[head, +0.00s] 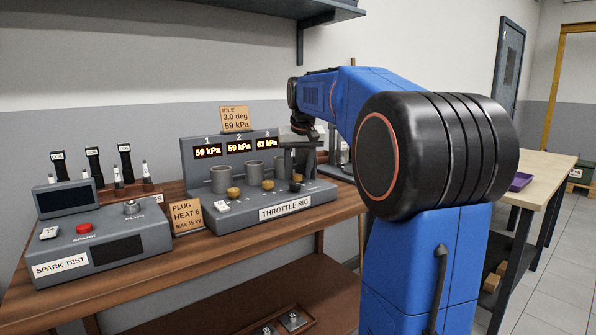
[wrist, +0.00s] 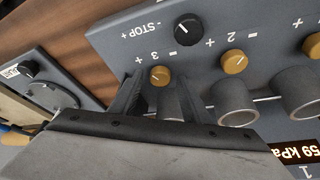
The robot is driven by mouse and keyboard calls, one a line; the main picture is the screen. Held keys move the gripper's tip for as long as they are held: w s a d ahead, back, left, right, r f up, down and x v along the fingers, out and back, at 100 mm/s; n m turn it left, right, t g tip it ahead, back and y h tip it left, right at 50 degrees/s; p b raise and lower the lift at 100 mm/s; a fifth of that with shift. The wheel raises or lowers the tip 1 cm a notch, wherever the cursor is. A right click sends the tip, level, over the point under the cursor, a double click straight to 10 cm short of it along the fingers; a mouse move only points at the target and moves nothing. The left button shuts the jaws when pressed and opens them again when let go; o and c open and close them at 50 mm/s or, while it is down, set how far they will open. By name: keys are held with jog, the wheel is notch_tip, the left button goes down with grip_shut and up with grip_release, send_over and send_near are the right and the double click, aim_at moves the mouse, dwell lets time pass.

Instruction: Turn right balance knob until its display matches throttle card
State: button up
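The throttle rig (head: 262,214) stands on the wooden bench, with three lit displays. Displays 1 (head: 207,151) and 2 (head: 239,146) read 59 kPa; the right display, 3 (head: 267,143), reads 61 kPa. The throttle card (head: 235,118) on top reads IDLE, 3.0 deg, 59 kPa. My gripper (head: 303,155) is over the rig's right end. In the wrist view my gripper (wrist: 160,84) is open, its fingers apart on either side of the brass right balance knob (wrist: 159,75), marked 3. Gaps show beside the knob; whether the tips reach its depth I cannot tell.
The black STOP knob (wrist: 187,28) and brass knob 2 (wrist: 234,62) sit close to knob 3. Metal cylinders (wrist: 235,100) stand behind the knobs. The spark test box (head: 100,240) and a plug heat card (head: 186,215) are left of the rig.

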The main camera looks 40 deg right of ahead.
jog(key=c, duration=0.9)
jog(key=shift+d+n+y, duration=0.15)
jog(key=shift+n+y, duration=0.4)
jog(key=shift+n, duration=0.85)
jog(key=shift+d+n+y, duration=0.1)
jog(key=shift+n+y, duration=0.45)
jog(key=shift+n, duration=0.85)
jog(key=o, duration=1.1)
jog(key=shift+t, duration=0.3)
